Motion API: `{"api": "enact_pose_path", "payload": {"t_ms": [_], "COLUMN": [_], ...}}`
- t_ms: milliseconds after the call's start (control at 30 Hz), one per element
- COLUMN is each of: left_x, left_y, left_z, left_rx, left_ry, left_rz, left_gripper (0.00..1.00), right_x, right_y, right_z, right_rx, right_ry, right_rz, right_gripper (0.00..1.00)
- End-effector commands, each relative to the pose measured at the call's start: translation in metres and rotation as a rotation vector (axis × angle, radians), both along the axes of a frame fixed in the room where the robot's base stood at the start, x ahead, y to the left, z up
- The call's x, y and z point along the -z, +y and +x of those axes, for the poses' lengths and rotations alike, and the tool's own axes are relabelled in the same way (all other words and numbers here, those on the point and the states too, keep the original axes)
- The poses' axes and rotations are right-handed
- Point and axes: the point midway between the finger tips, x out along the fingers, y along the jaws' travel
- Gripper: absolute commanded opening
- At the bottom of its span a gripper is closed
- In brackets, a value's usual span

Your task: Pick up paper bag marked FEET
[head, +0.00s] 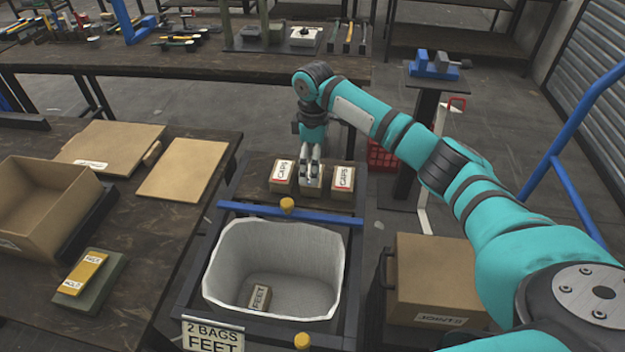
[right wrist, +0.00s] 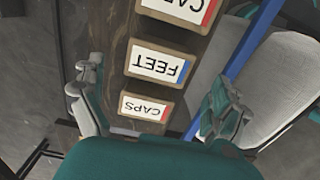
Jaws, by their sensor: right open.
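The paper bag marked FEET (right wrist: 158,66) stands in a row between two bags marked CAPS, with a blue stripe by its label. In the head view this middle bag (head: 311,192) is partly hidden by my right gripper. My right gripper (head: 311,160) is open and points down over the middle bag; in the right wrist view its fingers (right wrist: 153,84) are spread either side of the row, with nothing held. Another bag marked FEET (head: 259,297) lies in the white-lined bin (head: 222,240), whose sign (head: 213,336) reads 2 BAGS FEET. My left gripper is out of view.
The CAPS bags (head: 282,176) and (head: 343,179) stand close on both sides of the middle bag. A blue bar (head: 250,208) with a yellow knob (head: 287,204) runs between bags and bin. A cardboard box (head: 435,275) stands right of the bin.

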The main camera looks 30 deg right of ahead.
Motion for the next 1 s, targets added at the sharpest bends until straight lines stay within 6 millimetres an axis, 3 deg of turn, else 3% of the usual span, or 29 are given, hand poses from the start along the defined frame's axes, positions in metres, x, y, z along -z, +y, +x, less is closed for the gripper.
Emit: {"api": "enact_pose_path", "payload": {"t_ms": [400, 667, 1000], "left_x": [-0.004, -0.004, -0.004], "left_y": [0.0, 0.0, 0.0], "left_z": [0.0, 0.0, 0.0], "left_rx": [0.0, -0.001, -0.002], "left_ry": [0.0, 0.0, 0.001], "left_rz": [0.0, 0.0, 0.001], "left_gripper": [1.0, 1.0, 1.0], "right_x": [0.049, 0.053, 0.053], "right_y": [0.001, 0.001, 0.001], "right_z": [0.002, 0.002, 0.002], "right_rx": [-0.002, -0.002, -0.001], "right_ry": [0.0, -0.001, -0.001], "right_rz": [0.0, -0.001, -0.001], "right_gripper": [1.0, 1.0, 0.58]}}
